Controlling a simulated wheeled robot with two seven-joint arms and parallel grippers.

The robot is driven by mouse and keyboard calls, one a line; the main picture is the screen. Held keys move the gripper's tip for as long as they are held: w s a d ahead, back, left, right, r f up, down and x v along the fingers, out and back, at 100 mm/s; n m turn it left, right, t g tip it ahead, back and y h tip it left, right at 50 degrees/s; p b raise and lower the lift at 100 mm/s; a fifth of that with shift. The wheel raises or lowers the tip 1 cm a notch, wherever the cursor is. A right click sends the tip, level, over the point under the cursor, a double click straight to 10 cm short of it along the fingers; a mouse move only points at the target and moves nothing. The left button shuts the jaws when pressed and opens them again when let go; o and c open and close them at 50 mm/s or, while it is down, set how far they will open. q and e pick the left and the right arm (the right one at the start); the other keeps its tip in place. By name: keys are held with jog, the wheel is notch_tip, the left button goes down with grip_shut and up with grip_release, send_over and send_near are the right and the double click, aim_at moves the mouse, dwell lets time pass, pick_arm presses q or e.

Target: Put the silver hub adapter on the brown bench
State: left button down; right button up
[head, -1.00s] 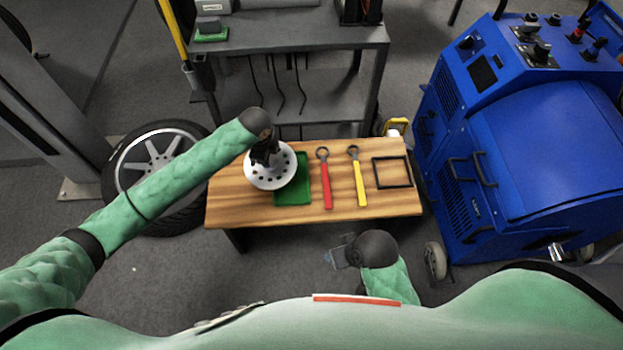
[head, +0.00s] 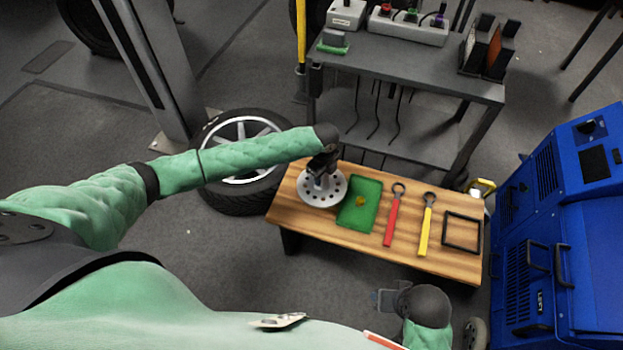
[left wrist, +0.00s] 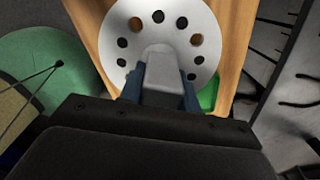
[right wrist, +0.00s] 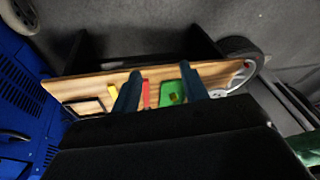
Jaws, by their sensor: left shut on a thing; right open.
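The silver hub adapter (head: 322,197) is a round flanged disc with a ring of holes. It is at the left end of the brown bench (head: 380,238), beside the green mat (head: 353,216). My left gripper (head: 322,172) is shut on its central boss from above. In the left wrist view the adapter (left wrist: 180,22) lies flat below the fingers (left wrist: 160,82), with bench wood around it. Whether it touches the bench top I cannot tell. My right gripper (head: 382,300) is open and empty in front of the bench; its fingers (right wrist: 160,90) show apart in the right wrist view.
A red-handled wrench (head: 392,217), a yellow-handled wrench (head: 426,225) and a black square frame (head: 462,232) lie on the bench to the right. A small yellowish thing (head: 360,201) is on the mat. A grey shelf (head: 420,80) stands behind, a wheel (head: 240,200) left, a blue machine (head: 565,230) right.

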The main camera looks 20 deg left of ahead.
aim_at(310, 178)
pick_arm(q)
jog(key=a+f, duration=0.1)
jog(key=w+a+f, duration=0.1)
jog(key=a, duration=0.1)
jog(key=a+f, duration=0.1)
jog(key=shift+w+a+p, duration=0.3)
jog(key=shift+a, duration=0.05)
jog(key=shift+f+p, duration=0.35)
jog(key=shift+f, duration=1.55)
jog(key=c, duration=1)
grip_release()
pick_arm(e)
jog(key=shift+s+d+r+g+h, duration=0.15)
jog(key=shift+s+d+r, duration=0.05)
jog(key=shift+d+r, duration=0.4)
jog(key=shift+s+d+r+g+h, duration=0.15)
jog(key=shift+d+r, duration=0.2)
jog(key=shift+r, duration=0.3)
jog(key=shift+w, duration=0.1)
